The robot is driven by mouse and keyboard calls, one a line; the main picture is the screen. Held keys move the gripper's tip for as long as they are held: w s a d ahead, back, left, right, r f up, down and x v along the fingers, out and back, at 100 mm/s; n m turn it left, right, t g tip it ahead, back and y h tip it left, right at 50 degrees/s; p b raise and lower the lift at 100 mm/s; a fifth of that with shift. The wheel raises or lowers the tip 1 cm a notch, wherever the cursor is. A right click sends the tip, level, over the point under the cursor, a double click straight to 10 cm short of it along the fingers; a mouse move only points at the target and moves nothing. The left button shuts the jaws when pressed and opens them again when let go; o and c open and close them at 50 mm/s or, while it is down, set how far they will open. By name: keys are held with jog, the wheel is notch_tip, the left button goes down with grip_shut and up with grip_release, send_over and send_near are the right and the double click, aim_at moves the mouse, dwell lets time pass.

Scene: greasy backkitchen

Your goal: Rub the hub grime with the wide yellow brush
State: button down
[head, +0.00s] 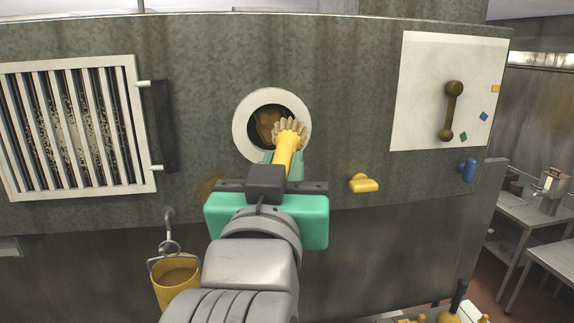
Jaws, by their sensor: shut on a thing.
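A wide brush (285,152) with a yellow handle and pale bristles is held in my gripper (281,168). My gripper is shut on the brush's handle, and the green body hides much of its fingers. The bristles point up and away, over the lower right part of a round opening with a white ring (243,118). Inside the dark opening is a brown, grimy hub (265,121), partly hidden by the bristles. I cannot tell whether the bristles touch it.
A slatted white grille (70,127) with a dark handle (159,125) is at left. A yellow bucket (175,289) hangs from a hook below. A yellow knob (363,184), a white panel with a brown lever (451,110), and a blue knob (468,170) are at right.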

jog(key=a, duration=0.5)
jog(key=shift+s+a, duration=0.35)
jog(key=shift+s, duration=0.05)
jog(key=shift+s, duration=0.15)
jog(key=shift+s+d, duration=0.15)
jog(key=shift+s, duration=1.3)
jog(key=shift+s+d, duration=0.1)
jog(key=shift+s, duration=1.3)
jog(key=s+p, duration=0.1)
jog(key=s, duration=0.2)
jog(key=shift+d, duration=0.15)
